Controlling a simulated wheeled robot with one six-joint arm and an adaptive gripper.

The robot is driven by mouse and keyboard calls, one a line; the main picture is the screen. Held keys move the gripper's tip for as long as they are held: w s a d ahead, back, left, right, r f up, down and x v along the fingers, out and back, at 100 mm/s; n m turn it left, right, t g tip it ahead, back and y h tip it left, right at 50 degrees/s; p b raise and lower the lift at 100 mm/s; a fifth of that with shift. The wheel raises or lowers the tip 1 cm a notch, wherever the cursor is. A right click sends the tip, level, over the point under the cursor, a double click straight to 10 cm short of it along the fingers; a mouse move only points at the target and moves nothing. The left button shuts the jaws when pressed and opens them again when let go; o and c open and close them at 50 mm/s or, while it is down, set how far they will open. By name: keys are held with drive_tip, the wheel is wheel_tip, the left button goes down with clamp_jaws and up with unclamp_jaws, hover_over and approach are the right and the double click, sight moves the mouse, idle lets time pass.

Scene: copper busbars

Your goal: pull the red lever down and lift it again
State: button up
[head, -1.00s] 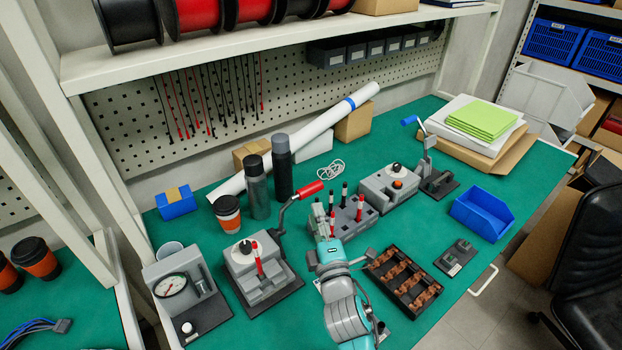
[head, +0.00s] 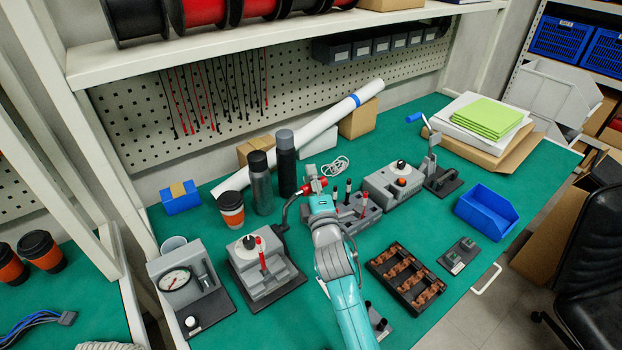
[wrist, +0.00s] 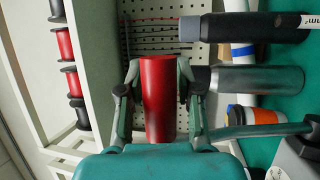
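The red lever's handle (wrist: 158,100) fills the space between my gripper's fingers in the wrist view. My gripper (wrist: 160,72) is closed around it, with a finger against each side. In the head view my gripper (head: 314,186) is at the raised end of the lever; parts of the red handle (head: 305,189) show beside the fingers. The lever's dark bent arm (head: 286,212) runs down to the grey press-like fixture (head: 262,262) on its dark base plate. The lever stands raised and leans to the right. Most of the handle is hidden by my gripper in the head view.
Two bottles (head: 286,165) and an orange-banded cup (head: 231,209) stand close behind the lever. A gauge unit (head: 180,285) is to the left. A grey block with pens (head: 357,212) and a dark tray of copper parts (head: 406,279) lie to the right of my arm.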

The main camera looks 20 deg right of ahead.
clamp_jaws()
idle(0.4)
